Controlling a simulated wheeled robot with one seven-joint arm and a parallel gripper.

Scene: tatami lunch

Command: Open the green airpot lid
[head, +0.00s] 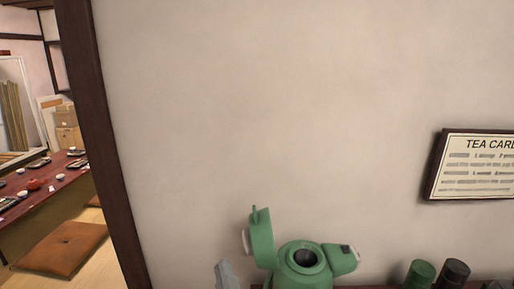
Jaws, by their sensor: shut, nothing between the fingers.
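The green airpot (303,275) stands at the bottom middle of the head view, its lower part cut off by the frame edge. Its green lid (262,238) stands raised, nearly upright, on the left side of the body, with a pale disc on its left face. The dark round mouth of the airpot is uncovered. A spout with a dark button points right.
A green canister (420,273) and a black canister (454,271) stand right of the airpot. A framed tea card sign (475,165) hangs on the plain wall. At the left, past a dark post (100,140), are a low red table (55,185) and a brown cushion (62,248).

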